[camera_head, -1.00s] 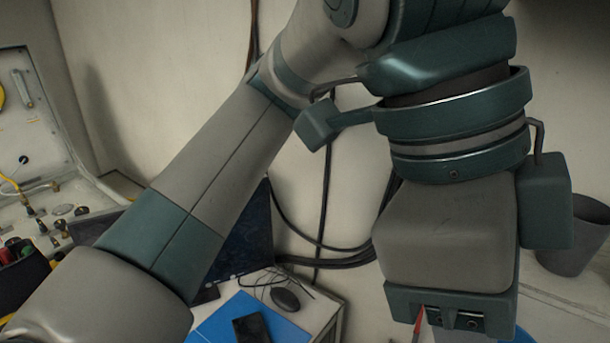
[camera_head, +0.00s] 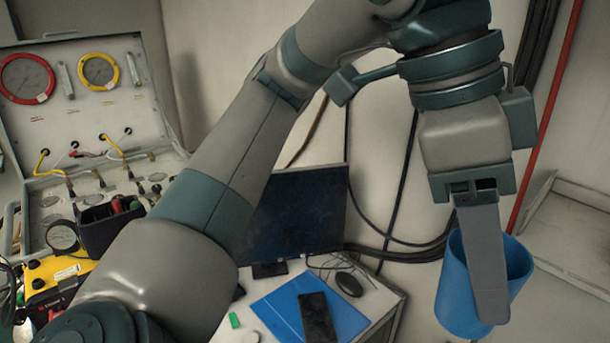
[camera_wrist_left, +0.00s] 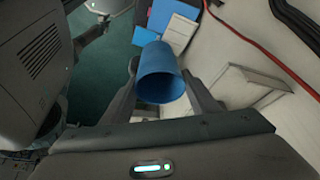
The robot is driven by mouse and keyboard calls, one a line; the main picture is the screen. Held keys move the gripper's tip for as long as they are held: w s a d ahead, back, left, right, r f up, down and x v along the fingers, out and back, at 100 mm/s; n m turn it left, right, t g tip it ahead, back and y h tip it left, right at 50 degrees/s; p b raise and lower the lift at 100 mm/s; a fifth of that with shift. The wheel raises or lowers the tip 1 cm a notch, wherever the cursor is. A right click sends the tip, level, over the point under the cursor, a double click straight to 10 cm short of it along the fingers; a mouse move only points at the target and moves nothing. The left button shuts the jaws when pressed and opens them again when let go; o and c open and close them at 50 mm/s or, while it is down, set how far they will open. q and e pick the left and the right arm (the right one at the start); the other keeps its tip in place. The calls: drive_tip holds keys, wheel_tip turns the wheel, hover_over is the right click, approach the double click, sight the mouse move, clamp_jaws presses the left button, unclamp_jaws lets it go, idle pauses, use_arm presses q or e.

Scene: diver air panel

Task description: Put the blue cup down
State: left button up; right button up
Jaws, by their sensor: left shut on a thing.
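The blue cup (camera_head: 455,295) is at the lower right of the head view, held up with its open rim on top and slightly tilted. My left gripper (camera_head: 487,290) points down and is shut on the cup. One finger lies across the cup's near side; the other is hidden by the cup. In the left wrist view the blue cup (camera_wrist_left: 160,77) sits between the two fingers of my left gripper (camera_wrist_left: 165,80). What is straight below the cup cannot be told. My right gripper is not in view.
A white desk (camera_head: 385,300) holds a dark monitor (camera_head: 297,215), a blue folder (camera_head: 345,318), a black phone (camera_head: 318,318) and a mouse (camera_head: 349,284). An air panel case (camera_head: 95,125) stands at the left. Cables and a red pipe (camera_head: 547,115) run along the wall. A pale ledge (camera_head: 570,225) is at the right.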

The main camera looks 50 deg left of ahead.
use_arm(q)
drive_tip(key=w+a+f+n+t+y, duration=0.1)
drive_tip(key=w+a+f+n, duration=0.4)
drive_tip(key=w+f, duration=0.25)
drive_tip(key=w+a+f+n+t+y, duration=0.1)
drive_tip(key=w+a+f+n, duration=0.4)
drive_tip(key=w+f, duration=0.25)
drive_tip(key=w+f+n+y+b, duration=0.1)
drive_tip(key=w+f+b, duration=0.1)
drive_tip(key=f, duration=0.7)
drive_tip(key=w+f+n+y+b, duration=0.1)
drive_tip(key=w+f+b, duration=0.1)
drive_tip(key=f, duration=0.8)
drive_tip(key=shift+w+d+n+t, duration=0.3)
drive_tip(key=shift+w+n, duration=0.1)
drive_tip(key=shift+w, duration=0.2)
